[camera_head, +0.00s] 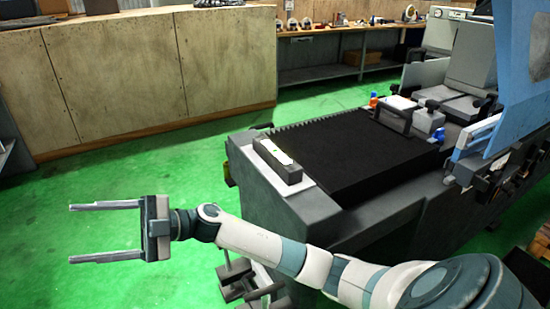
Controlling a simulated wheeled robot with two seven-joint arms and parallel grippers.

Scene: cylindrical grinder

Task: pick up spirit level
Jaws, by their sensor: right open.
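The spirit level looks to be the dark, narrow bar with a bright white top (277,160). It lies on a light plate (262,149) at the near left end of the grinder. My right gripper (105,231) is open and empty, its two fingers pointing left and spread wide. It is over the green floor, well to the left of the grinder and apart from the bar. My right arm comes in from the lower right and passes in front of the grinder's near side. My left gripper is not in view.
The grinder's black table (350,145) fills the middle right, with small fixtures (407,112) at its back. A blue panel (524,75) stands at the right. A wooden cabinet (150,75) and a workbench (325,75) are behind. Green floor (60,215) is clear at left.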

